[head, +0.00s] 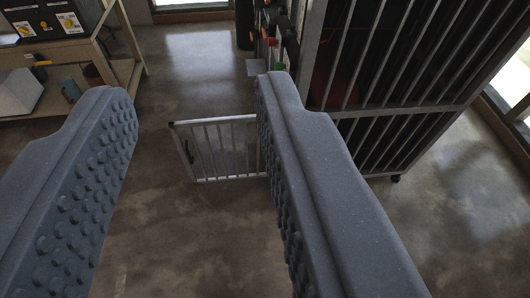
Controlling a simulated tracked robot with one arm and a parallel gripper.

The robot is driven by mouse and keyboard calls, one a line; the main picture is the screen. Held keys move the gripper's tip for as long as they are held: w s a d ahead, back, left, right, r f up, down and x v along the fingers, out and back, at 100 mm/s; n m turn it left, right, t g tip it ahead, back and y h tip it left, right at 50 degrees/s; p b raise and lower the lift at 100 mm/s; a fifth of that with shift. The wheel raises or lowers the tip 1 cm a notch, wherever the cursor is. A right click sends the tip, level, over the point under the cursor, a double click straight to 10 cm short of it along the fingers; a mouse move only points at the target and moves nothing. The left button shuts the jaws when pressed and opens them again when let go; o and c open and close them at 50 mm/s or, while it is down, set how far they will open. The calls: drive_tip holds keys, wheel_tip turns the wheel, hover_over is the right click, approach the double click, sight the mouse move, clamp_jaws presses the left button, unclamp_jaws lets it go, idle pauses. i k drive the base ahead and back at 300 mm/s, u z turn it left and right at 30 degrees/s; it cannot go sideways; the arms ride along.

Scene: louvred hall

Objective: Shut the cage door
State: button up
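The cage (400,112) is a tall metal frame with grey bars at the right of the view. Its low barred door (222,149) stands open, swung out to the left over the floor. A dark handle (189,152) is on the door's left, free end. My gripper (182,92) is open and empty, its two grey studded fingers wide apart in the foreground. The door shows between the fingers, farther off and apart from them. The right finger hides the door's hinge side and part of the cage's front.
A wooden shelf unit (100,52) stands at the upper left, with a white box (18,92) and a blue mug (70,90) on its lower shelf. Several coloured items hang or stand beside the cage at the top. The concrete floor (190,75) around the door is clear.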

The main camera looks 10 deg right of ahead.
sight(187, 160)
drive_tip(key=z, duration=0.1)
drive_tip(key=i, duration=1)
drive_tip(key=u, duration=0.05)
